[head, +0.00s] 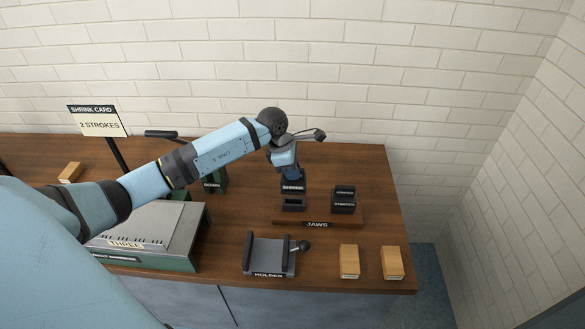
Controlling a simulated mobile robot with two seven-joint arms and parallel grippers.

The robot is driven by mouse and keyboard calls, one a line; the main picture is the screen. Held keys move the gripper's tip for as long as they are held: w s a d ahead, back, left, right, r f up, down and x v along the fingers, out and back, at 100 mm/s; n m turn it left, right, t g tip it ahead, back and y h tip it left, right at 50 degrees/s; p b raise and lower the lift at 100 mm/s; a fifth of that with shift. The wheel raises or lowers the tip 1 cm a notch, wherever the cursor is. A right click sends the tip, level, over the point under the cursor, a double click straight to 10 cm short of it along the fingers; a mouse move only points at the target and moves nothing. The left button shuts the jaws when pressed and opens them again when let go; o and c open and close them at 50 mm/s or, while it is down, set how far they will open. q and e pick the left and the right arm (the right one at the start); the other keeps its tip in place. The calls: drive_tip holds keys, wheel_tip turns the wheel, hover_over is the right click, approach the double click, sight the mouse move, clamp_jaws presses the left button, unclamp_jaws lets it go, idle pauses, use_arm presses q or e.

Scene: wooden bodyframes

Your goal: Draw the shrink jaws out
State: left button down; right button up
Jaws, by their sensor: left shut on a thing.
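The shrink jaws (292,187), a dark block with a "SHRINK" label, are over the left place of the wooden jaws rack (317,224). My left gripper (289,170) points down and is shut on the top of this block. Below the block is a dark socket (293,204) with an opening in it. I cannot tell whether the block's lower end is still inside the socket. The stretch jaws (343,196) stand in the right place of the rack. My right gripper is not in view.
A grey holder (268,257) with a ball-ended lever stands in front of the rack. Two wooden blocks (349,261) (392,263) lie front right. A green-sided machine (150,240) is at left under my arm. A shrink card (99,121) reads "2 STROKES". The back right bench is clear.

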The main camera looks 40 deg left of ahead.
sight(293, 184)
use_arm(q)
wheel_tip(293, 184, down, 2)
drive_tip(key=shift+b, duration=0.7)
drive_tip(key=shift+f, duration=0.2)
drive_tip(key=shift+b, duration=0.7)
idle(1.1)
drive_tip(key=shift+f+b, duration=1.5)
drive_tip(key=shift+f, duration=0.25)
